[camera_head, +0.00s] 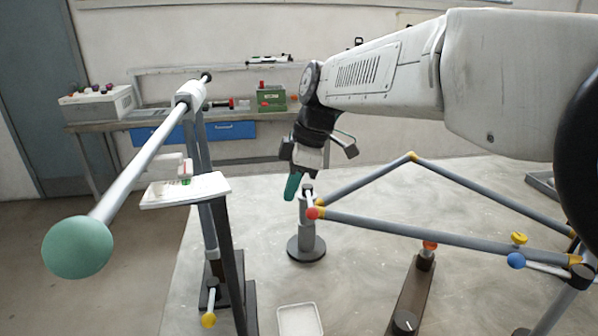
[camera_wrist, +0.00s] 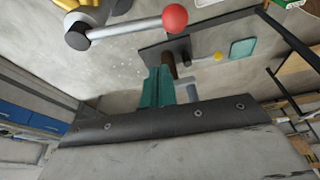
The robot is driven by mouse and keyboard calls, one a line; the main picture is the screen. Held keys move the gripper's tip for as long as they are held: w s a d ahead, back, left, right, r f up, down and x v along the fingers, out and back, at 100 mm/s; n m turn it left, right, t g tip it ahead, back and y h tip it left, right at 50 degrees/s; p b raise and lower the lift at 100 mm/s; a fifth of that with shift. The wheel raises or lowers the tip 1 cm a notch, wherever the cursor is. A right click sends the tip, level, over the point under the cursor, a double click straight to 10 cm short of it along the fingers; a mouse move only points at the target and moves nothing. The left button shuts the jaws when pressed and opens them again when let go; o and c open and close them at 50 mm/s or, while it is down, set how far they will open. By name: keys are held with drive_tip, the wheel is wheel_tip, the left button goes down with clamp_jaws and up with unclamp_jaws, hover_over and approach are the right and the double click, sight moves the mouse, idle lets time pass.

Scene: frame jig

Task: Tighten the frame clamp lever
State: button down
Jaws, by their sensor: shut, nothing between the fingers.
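The clamp lever (camera_wrist: 128,28) is a short grey rod with a red ball (camera_wrist: 175,18) at its end and a dark round pivot (camera_wrist: 77,35) in the wrist view. In the head view the red ball (camera_head: 313,213) sits at the top of a grey post clamp (camera_head: 306,242), by the end of the tubular frame (camera_head: 400,228). My gripper (camera_head: 291,188) has teal fingers pointing down, just left of the post top. The fingers (camera_wrist: 158,88) are shut and empty, with a visible gap from the red ball in the wrist view. Contact with the post cannot be told.
A bicycle-like stand with a grey bar (camera_head: 140,165), a large teal ball (camera_head: 78,247) and a white tray (camera_head: 185,190) stands at left. A small pale tray (camera_head: 299,320) lies in front.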

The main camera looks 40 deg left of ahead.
drive_tip(key=shift+w+d+f, duration=0.5)
drive_tip(key=shift+f, duration=0.25)
drive_tip(key=shift+w+d+f, duration=0.45)
drive_tip(key=shift+w+f, duration=0.05)
drive_tip(key=shift+f, duration=0.25)
drive_tip(key=shift+w+d, duration=0.65)
drive_tip(key=shift+w, duration=0.1)
drive_tip(key=shift+w+d, duration=0.1)
wheel_tip(320, 180, up, 9)
hover_over(312, 205)
drive_tip(key=shift+s+a, duration=0.25)
drive_tip(key=shift+s, duration=0.05)
